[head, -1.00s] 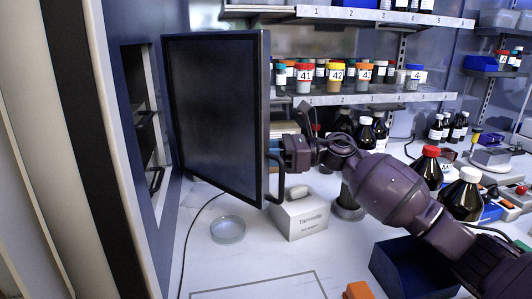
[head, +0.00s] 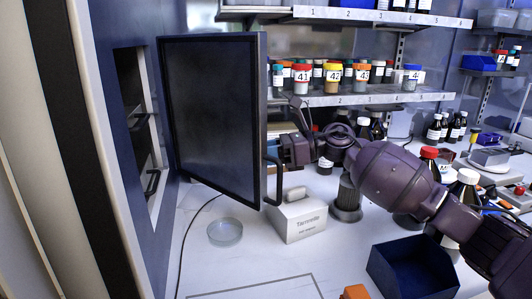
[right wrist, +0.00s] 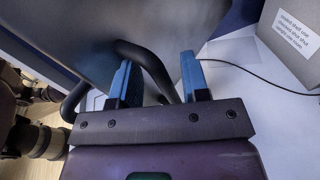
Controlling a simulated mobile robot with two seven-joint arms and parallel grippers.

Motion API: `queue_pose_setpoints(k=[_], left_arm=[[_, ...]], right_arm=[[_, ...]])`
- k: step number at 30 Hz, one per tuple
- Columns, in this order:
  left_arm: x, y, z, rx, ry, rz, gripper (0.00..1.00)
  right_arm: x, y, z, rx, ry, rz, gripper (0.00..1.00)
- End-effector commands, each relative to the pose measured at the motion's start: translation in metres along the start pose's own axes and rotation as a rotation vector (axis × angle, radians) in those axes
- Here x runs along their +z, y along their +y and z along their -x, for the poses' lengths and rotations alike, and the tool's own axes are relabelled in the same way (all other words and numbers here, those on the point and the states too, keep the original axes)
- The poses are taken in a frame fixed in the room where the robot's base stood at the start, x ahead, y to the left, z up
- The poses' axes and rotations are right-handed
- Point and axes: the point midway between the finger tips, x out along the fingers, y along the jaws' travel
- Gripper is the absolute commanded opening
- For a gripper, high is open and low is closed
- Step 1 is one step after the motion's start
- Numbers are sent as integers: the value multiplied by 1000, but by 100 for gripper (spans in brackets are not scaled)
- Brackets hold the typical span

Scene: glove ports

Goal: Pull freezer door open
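The freezer door (head: 212,118), a dark panel, stands swung well out from the tall cabinet at the left, with the opening (head: 135,125) showing beside it. Its black bar handle (head: 273,178) is on the free edge, and it also shows in the right wrist view (right wrist: 150,65). My right gripper (head: 283,150) is at the handle, by its upper part. In the right wrist view its two blue fingers (right wrist: 160,82) are apart, with the curved handle bar passing between them and a gap visible beside it. My left gripper is not in view.
A white labelled box (head: 298,218) and a round glass dish (head: 225,231) stand on the bench near the door. A dark blue bin (head: 412,268) is at the front right. Bottles and shelves line the back. A black cable (head: 190,235) runs along the bench.

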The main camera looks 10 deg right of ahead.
Motion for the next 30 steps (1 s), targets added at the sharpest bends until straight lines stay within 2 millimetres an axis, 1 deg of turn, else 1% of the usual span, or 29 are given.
queue_pose_setpoints(k=[1, 6, 9, 13, 18, 25, 26, 30], left_arm=[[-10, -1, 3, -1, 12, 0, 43], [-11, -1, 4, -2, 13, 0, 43], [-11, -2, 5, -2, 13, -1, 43], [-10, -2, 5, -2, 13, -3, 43], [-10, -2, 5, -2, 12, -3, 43], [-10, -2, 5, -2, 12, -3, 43], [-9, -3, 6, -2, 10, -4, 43], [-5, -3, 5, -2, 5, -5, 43]], right_arm=[[144, 22, 19, -9, -147, 159, 39], [175, 27, 24, -8, -147, 157, 39], [189, 29, 25, -8, -148, 157, 39], [200, 31, 26, -7, -148, 155, 39], [205, 32, 27, -6, -148, 153, 39], [205, 32, 27, -6, -148, 152, 39], [16, 1, 0, 5, 64, -95, 39], [13, -2, 3, 4, 65, -97, 39]])
